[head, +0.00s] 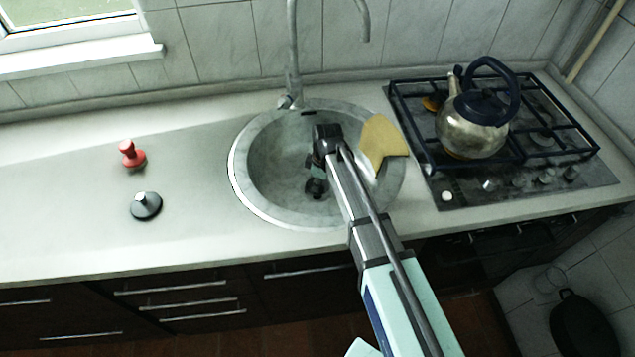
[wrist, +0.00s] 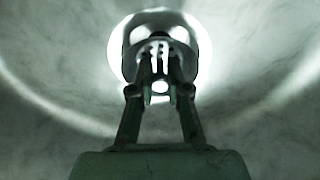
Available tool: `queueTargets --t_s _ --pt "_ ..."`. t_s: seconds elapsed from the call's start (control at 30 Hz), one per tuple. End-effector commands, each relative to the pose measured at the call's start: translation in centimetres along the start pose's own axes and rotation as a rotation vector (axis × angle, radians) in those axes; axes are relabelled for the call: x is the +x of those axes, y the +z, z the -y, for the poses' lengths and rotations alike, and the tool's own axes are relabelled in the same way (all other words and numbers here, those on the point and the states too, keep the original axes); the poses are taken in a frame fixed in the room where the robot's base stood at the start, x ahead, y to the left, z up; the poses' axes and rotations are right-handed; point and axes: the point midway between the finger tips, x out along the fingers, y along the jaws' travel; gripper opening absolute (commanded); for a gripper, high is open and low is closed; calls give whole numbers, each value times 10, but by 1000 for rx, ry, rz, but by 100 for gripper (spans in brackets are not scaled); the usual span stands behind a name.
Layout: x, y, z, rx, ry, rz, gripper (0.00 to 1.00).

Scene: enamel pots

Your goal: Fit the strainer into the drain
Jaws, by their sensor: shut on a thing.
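My gripper (head: 317,174) reaches down into the round grey sink (head: 265,165) in the head view. In the wrist view, my gripper (wrist: 160,88) has its two fingers close together, shut on the small knob of the metal strainer (wrist: 160,38). Slots show in the strainer, and a bright round rim surrounds it near the sink floor. The drain (head: 315,188) shows as a dark spot below my gripper in the head view. I cannot tell whether the strainer is seated in the drain or just above it, since the fingers hide the contact.
A yellow cloth (head: 381,140) hangs over the sink's right edge, and the tap (head: 292,60) stands behind. A red-handled stopper (head: 131,154) and a black stopper (head: 146,205) lie on the left counter. A kettle (head: 473,125) stands on the hob (head: 560,180). The far left counter is clear.

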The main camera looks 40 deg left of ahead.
Motion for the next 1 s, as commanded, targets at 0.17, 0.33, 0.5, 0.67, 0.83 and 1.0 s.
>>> queueTargets --t_s 0.17,0.33,0.5,0.67,0.83,1.0 --pt "2 0 0 0 0 0 0" --pt "2 0 0 0 0 0 0" --pt "3 0 0 0 0 0 0" --pt "7 1 0 0 0 0 0" --pt "11 1 0 0 0 0 0" --pt "16 2 0 0 0 0 0"
